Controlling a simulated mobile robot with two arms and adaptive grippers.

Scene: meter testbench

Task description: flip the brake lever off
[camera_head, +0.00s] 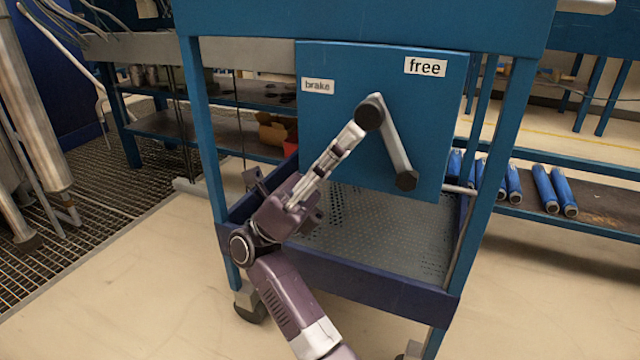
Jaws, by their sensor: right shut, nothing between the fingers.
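The brake lever (395,143) is a grey bar on a blue panel (340,70). It has a dark round knob (369,112) at its upper end and a dark hexagonal piece (407,180) at its lower end. It slants with its upper end to the left, between the "brake" label (318,86) and the "free" label (425,66). My right gripper (350,138) is shut and empty, its fingertips just below and left of the round knob. I cannot tell whether they touch it. My left gripper is not in view.
The panel hangs on a blue wheeled cart with a perforated lower tray (370,235) under the lever. Cart posts stand on both sides of my right arm. Several blue cylinders (552,188) lie on a shelf at the right. A red box (278,132) sits behind the cart.

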